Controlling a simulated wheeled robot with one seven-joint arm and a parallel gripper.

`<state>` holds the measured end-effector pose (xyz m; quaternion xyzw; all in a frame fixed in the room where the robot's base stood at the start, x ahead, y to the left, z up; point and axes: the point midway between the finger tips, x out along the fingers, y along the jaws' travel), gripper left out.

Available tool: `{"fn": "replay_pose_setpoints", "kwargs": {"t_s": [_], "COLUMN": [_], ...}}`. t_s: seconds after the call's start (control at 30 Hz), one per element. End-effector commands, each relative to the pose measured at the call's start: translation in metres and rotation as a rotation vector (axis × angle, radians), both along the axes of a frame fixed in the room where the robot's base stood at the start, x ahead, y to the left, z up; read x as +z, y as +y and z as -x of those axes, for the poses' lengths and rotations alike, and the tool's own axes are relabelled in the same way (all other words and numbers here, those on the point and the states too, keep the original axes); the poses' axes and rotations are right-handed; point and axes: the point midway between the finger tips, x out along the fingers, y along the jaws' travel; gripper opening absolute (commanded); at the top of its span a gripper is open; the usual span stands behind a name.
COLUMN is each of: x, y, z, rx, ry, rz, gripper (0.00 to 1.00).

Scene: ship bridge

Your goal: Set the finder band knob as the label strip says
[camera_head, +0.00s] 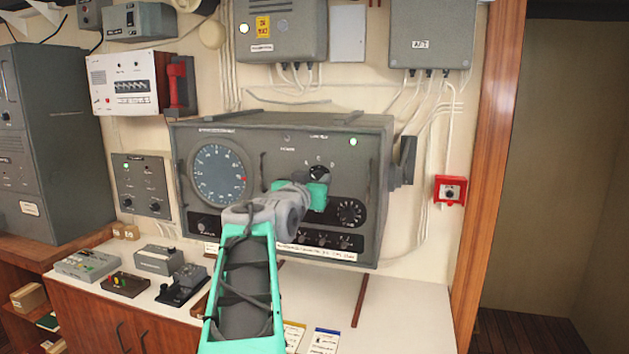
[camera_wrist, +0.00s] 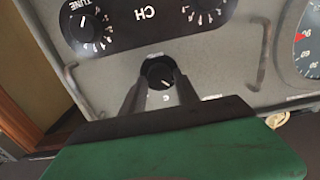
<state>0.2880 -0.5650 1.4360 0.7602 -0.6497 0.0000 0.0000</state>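The finder (camera_head: 250,140) is a grey wall unit with a round dial at left. Its black band knob (camera_head: 319,171) sits right of the dial, with small letters around it. A white label strip (camera_head: 325,252) runs along the unit's lower edge, partly behind my arm; its text is too small to read. My gripper (camera_head: 316,188) is at the knob. In the wrist view, upside down, the knob (camera_wrist: 160,73) shows between the two dark fingertips, its white mark toward the lower right. The fingers are apart on either side of it; contact is unclear.
A second round knob (camera_head: 351,212) and a row of small knobs (camera_head: 322,239) lie right of and below my gripper. A metal handle (camera_wrist: 72,80) stands out on the panel. Small devices (camera_head: 160,260) fill the counter's left part. A red box (camera_head: 450,190) is at right.

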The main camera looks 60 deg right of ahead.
Motion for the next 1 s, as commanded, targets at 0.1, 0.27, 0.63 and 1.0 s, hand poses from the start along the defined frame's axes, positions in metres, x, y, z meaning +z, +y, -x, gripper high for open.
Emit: {"fn": "replay_pose_setpoints", "kwargs": {"t_s": [0.1,0.27,0.63,1.0], "x": [0.0001,0.0001,-0.0004,-0.0057], "y": [0.0002,0.0002,0.0003,0.0003], "z": [0.0,-0.0001,-0.0001,0.0006], "rx": [0.0,0.0,0.0,0.0], "ry": [0.0,0.0,-0.003,-0.121], "rz": [0.0,0.0,0.0,-0.016], "gripper": [0.26,0.13,0.0,0.0]}}
